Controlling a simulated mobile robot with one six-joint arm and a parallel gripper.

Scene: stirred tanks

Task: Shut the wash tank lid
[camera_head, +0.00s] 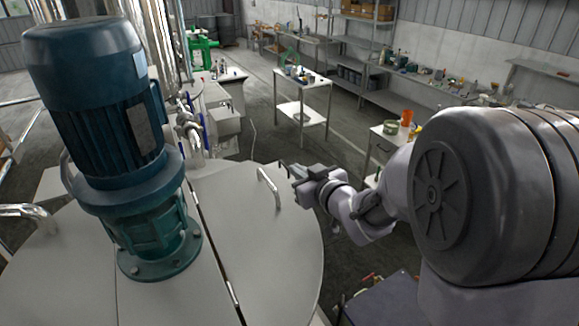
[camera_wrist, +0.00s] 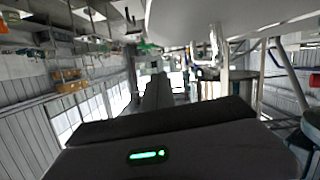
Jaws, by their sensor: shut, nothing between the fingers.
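The tank's pale metal top (camera_head: 150,290) fills the lower left of the head view. Its right-hand lid half (camera_head: 265,250) appears to lie flat, with a bent bar handle (camera_head: 268,188) near its far right edge. A dark seam runs between this half and the middle strip under the motor. I cannot tell whether a small gap remains at the rim. My gripper (camera_head: 288,169) is shut and empty, just right of the handle and apart from it. In the wrist view the gripper's dark fingers (camera_wrist: 158,92) point away, with a pale curved surface, probably the tank, above.
A blue-green motor (camera_head: 105,120) stands upright on the tank's middle strip. Another bar handle (camera_head: 30,213) is at the left. Pipes and valves (camera_head: 188,125) rise behind the tank. A small table (camera_head: 302,88) stands beyond, with open floor around it. Shelves and benches line the wall.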

